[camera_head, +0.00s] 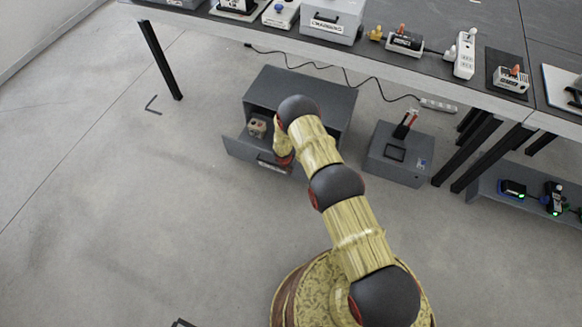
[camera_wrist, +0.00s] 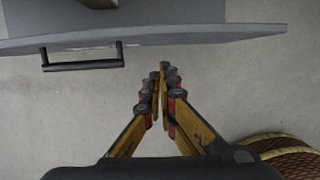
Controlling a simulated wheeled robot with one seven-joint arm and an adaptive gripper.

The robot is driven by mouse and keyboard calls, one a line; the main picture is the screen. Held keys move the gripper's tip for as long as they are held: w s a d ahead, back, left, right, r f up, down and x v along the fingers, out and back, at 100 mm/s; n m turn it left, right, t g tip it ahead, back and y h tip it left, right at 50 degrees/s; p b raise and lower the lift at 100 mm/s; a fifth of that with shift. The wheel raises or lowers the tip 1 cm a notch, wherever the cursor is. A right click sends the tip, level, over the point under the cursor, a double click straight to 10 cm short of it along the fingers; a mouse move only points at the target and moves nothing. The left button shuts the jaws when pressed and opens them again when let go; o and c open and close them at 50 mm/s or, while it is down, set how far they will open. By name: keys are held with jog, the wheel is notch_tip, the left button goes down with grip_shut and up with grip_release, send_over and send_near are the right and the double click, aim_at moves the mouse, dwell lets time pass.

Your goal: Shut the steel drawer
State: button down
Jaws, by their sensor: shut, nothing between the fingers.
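The steel drawer (camera_head: 238,149) is pulled out from a dark grey cabinet (camera_head: 335,107) on the floor under the table. A small beige object (camera_head: 257,127) lies inside it. In the wrist view the drawer's front panel (camera_wrist: 180,39) runs across the top, with its black bar handle (camera_wrist: 84,64) at the left. My gripper (camera_wrist: 163,68) is shut and empty. Its fingertips are just below the panel's edge in the picture, right of the handle; I cannot tell whether they touch it. In the head view my arm hides the gripper and the drawer's right part.
A grey box with a red-handled lever (camera_head: 398,155) stands on the floor right of the cabinet. A long table (camera_head: 377,62) with several devices is above, its black legs at left and right. A black cable hangs below it. The floor at left is clear.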

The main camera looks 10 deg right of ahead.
jog(key=shift+w+d+r+b, duration=0.1)
jog(key=shift+w+d+b, duration=0.15)
jog(key=shift+w+d, duration=0.25)
jog(key=shift+w+d+b, duration=0.2)
jog(key=shift+w+d, duration=0.05)
jog(key=shift+w, duration=0.35)
